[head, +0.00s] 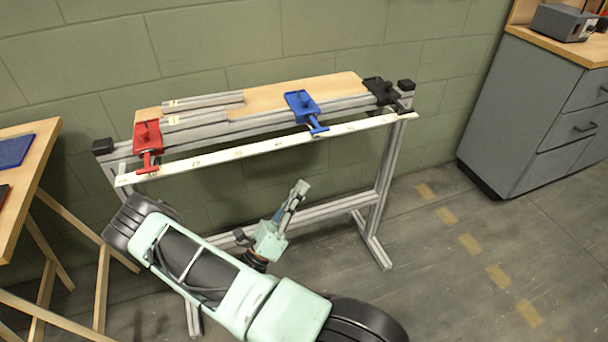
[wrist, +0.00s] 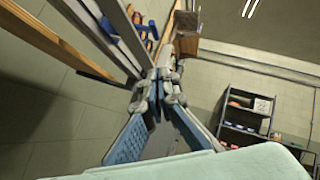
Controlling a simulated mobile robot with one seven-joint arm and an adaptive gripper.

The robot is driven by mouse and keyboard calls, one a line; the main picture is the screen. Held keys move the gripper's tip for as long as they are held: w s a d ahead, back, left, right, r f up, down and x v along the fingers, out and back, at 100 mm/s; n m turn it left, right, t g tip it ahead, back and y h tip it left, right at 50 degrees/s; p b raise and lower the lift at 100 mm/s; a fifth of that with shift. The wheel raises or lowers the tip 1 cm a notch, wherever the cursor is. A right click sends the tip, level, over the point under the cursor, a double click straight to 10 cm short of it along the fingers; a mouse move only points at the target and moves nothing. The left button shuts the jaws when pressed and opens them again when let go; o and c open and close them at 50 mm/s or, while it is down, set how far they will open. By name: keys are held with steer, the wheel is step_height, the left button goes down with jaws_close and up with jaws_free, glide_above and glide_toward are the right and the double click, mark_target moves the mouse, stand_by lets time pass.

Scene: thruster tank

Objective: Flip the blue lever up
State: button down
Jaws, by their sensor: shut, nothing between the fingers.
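The blue lever (head: 302,103) is mounted on the metal rail frame, right of its middle. Its handle points forward and down over the white strip at the rail's front. My gripper (head: 302,186) is in front of the frame and appears below the blue lever in the head view, clearly apart from it. In the wrist view my gripper (wrist: 158,78) has its fingers together, with nothing between them. A small blue part (wrist: 108,27) shows at upper left there, but I cannot tell for sure whether it is the lever.
A red lever (head: 147,136) is at the rail's left end and a black lever (head: 381,91) at its right end. The white strip (head: 255,150) runs along the rail's front. A wooden table (head: 40,170) stands at left, a grey cabinet (head: 535,105) at right. Floor between frame and cabinet is clear.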

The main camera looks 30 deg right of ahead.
mark_target(316, 125)
steer(key=w+a+r+b+x, duration=0.1)
steer(key=x, duration=1)
steer(key=shift+w+a+r, duration=0.2)
steer(key=shift+r, duration=0.3)
steer(key=shift+r, duration=0.1)
steer(key=shift+s+r+n+t+p, duration=0.15)
steer(key=shift+n+t+p, duration=0.3)
steer(key=shift+p, duration=0.25)
